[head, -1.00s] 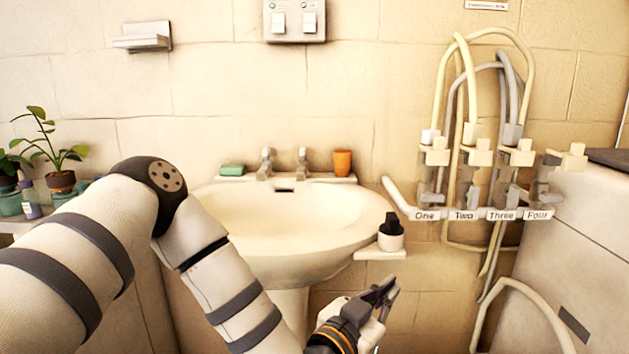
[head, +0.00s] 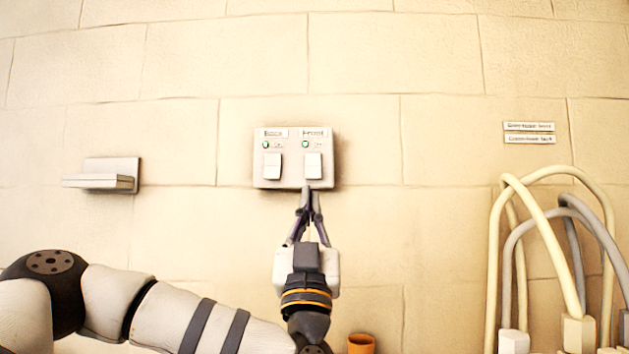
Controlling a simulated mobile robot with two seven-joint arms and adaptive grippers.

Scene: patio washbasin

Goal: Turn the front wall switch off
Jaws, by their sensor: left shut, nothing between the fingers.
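A pale switch panel (head: 295,180) is fixed to the wall in the upper middle of the head view. It carries a left rocker switch (head: 272,166) and a right rocker switch (head: 312,165). Each has a small label above it, too blurred to read surely, and a small green light. My left gripper (head: 307,191) points up at the panel, fingers together and empty. Its tips overlap the panel's lower edge, just below the right rocker; I cannot tell whether they touch it. My right gripper is not in view.
A small wall shelf (head: 100,181) is left of the panel. Pale and grey hoses (head: 545,225) loop at the lower right, below two small wall labels (head: 529,133). An orange cup (head: 361,344) shows at the bottom. The wall around the panel is clear.

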